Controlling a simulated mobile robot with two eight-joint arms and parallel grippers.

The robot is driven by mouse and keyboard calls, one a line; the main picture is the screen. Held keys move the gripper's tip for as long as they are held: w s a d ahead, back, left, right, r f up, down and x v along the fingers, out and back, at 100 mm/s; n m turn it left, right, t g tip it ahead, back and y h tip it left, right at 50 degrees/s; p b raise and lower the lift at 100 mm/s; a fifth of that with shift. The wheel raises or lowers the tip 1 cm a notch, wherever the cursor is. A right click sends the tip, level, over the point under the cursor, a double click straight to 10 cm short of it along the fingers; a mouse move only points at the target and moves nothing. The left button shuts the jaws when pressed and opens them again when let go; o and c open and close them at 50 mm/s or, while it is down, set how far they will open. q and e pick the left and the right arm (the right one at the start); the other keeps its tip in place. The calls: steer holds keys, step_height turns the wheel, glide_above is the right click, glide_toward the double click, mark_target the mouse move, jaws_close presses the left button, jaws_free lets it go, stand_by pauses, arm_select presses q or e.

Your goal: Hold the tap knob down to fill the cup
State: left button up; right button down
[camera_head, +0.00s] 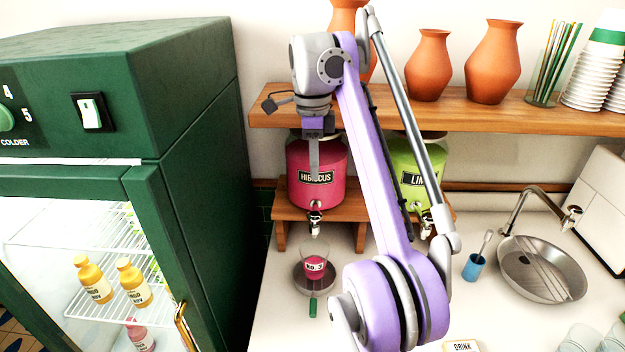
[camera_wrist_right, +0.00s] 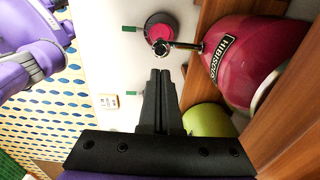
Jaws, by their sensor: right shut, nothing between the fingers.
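The pink-red HIBISCUS dispenser (camera_head: 322,196) stands on a wooden stand with its metal tap (camera_head: 315,222) at the lower front. The tap (camera_wrist_right: 163,47) also shows in the right wrist view, just beyond my fingertips. A clear cup (camera_head: 315,267) with red contents and a label stands on a round grey tray with a green handle, below the tap. My right gripper (camera_head: 314,172) points down in front of the jar, above the tap. In the right wrist view its fingers (camera_wrist_right: 160,76) are shut and empty, apart from the tap. My left gripper is out of view.
A green-yellow dispenser (camera_head: 405,165) stands to the right, partly behind my arm. A wooden shelf (camera_head: 490,112) with orange vases runs above. A green fridge (camera_head: 190,130) stands left. A sink (camera_head: 540,270) and blue cup (camera_head: 473,266) are on the counter's right.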

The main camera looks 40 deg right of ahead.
steer(key=shift+a+r+p, duration=0.2)
steer(key=shift+r+p, duration=0.1)
steer(key=shift+r, duration=0.85)
steer(key=shift+w+a, duration=0.1)
steer(key=shift+w, duration=0.05)
